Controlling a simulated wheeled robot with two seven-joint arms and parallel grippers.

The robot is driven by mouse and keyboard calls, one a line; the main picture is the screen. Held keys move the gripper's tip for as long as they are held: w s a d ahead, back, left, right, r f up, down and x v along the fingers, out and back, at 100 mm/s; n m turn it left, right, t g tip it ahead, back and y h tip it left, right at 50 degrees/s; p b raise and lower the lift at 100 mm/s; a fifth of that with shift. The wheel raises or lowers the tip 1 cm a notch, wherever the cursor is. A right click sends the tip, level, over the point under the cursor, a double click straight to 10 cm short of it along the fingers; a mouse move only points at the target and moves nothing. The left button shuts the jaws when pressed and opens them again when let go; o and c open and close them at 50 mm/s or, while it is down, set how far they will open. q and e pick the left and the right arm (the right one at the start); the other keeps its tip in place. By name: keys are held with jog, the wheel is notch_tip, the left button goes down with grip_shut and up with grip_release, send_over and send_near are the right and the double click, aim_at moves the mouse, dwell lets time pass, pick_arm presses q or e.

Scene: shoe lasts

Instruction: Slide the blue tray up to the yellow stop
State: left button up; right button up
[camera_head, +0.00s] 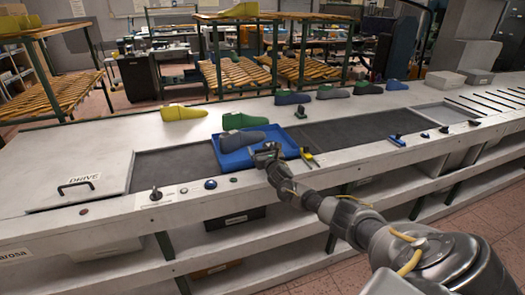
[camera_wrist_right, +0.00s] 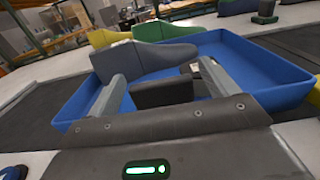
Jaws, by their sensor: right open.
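The blue tray (camera_head: 289,145) lies on the dark belt strip of the bench and holds a grey-blue shoe last (camera_head: 243,140). The tray also fills much of the right wrist view (camera_wrist_right: 268,75), with the grey last (camera_wrist_right: 140,60) inside. The yellow stop (camera_head: 308,156) is just right of the tray, near the belt's front edge; whether they touch is unclear. My right gripper (camera_head: 267,151) is at the tray's front right side. Its fingers (camera_wrist_right: 160,85) are apart, with a dark block between them that I cannot identify. My left gripper is not in view.
Yellow (camera_head: 184,112) and green (camera_head: 245,121) lasts stand behind the belt; several more stand farther right. A black knob post (camera_head: 155,193) is at the front left. A blue stop-like piece (camera_head: 396,141) lies at the right. Bare belt (camera_head: 350,130) lies right of the tray.

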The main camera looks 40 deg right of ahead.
jog(key=shift+s, duration=0.1)
jog(key=v, duration=1)
jog(key=shift+s+a+b, duration=0.2)
jog(key=shift+s+b, duration=0.15)
